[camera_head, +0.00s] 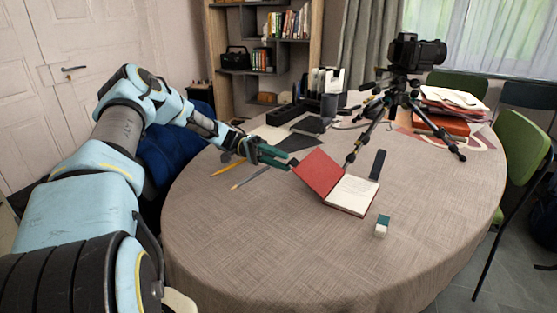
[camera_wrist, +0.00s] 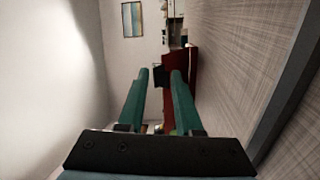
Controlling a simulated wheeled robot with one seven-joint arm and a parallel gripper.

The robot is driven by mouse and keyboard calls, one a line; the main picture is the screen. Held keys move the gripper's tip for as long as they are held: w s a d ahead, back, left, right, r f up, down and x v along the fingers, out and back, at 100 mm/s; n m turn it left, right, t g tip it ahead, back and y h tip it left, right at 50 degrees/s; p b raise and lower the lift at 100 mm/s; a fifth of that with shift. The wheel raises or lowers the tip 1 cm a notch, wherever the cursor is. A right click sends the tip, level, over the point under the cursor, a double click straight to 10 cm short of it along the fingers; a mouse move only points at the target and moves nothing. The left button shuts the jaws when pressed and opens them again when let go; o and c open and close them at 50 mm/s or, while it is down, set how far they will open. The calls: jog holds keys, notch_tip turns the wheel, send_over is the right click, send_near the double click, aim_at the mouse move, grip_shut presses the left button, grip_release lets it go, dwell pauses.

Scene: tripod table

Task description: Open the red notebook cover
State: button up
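The red notebook lies on the table with its cover open. The red cover (camera_head: 320,173) is swung to the left and looks tilted, and the white pages (camera_head: 352,194) are bare on the right. My gripper (camera_head: 284,159) is at the cover's upper left edge, its fingers pointing toward it. In the wrist view my gripper's two green fingers (camera_wrist: 160,74) stand apart, open. The red cover (camera_wrist: 195,70) shows beside and behind the right finger there. I cannot tell whether a finger touches it.
A white and green eraser (camera_head: 381,226) lies in front of the notebook. A dark phone-like object (camera_head: 377,165) and a tripod with camera (camera_head: 416,52) are behind it. Pencils (camera_head: 249,178) lie left, under my gripper. The front of the table (camera_head: 290,255) is clear.

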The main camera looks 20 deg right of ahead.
jog(key=b+v, duration=0.2)
jog(key=v, duration=0.7)
jog(key=shift+w+a+f, duration=0.1)
jog(key=shift+w+f, duration=0.1)
jog(key=shift+w, duration=0.1)
jog(key=shift+w+a+r+b, duration=0.1)
jog(key=shift+w+a+b, duration=0.3)
jog(key=shift+w, duration=0.1)
